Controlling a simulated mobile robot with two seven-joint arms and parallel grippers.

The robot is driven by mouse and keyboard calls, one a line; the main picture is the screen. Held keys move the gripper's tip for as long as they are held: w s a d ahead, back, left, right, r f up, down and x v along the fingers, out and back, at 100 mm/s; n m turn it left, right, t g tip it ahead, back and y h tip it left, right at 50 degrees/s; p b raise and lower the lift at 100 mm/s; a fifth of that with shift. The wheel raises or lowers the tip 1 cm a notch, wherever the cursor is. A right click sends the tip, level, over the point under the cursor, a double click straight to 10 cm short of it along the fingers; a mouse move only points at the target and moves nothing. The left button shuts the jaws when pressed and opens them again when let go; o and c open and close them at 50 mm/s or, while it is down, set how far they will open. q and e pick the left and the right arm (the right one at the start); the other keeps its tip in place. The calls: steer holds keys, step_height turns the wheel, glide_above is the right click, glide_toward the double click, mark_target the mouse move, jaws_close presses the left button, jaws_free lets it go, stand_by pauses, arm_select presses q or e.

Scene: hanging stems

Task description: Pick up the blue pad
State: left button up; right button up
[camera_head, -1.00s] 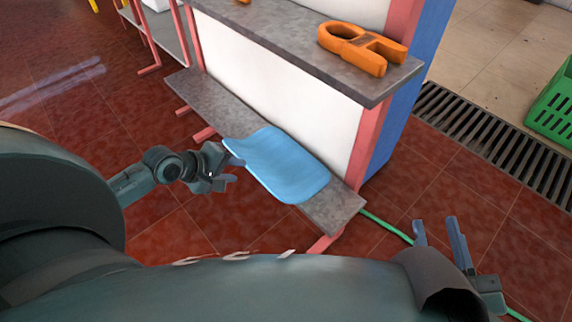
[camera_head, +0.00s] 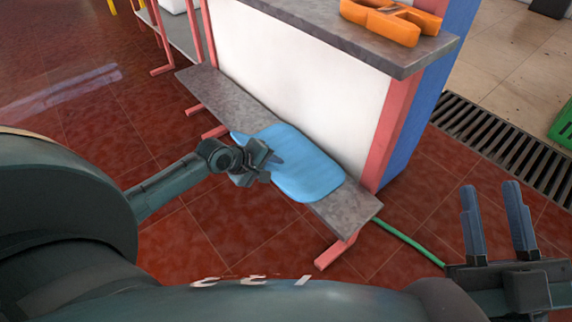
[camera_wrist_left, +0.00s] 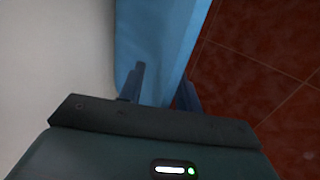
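The blue pad (camera_head: 305,170) lies on the low grey shelf, its near edge overhanging the shelf front. My left gripper (camera_head: 273,161) is at the pad's near left part and covers a little of it in the head view. In the left wrist view the pad (camera_wrist_left: 160,40) stretches ahead, with one finger in front of it and the other at its right edge. These fingers (camera_wrist_left: 161,88) are apart; contact with the pad cannot be told. My right gripper (camera_head: 496,222) is open and empty over the floor at the lower right.
An orange object (camera_head: 395,20) lies on the upper grey shelf (camera_head: 330,38), above the pad. A white panel (camera_head: 300,75) stands behind the low shelf (camera_head: 215,92). A green hose (camera_head: 405,240) runs along the red tiled floor, which is clear in front.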

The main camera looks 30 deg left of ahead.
arm_select(q)
steer(key=shift+w+f, duration=0.1)
steer(key=shift+c, duration=0.4)
jaws_close()
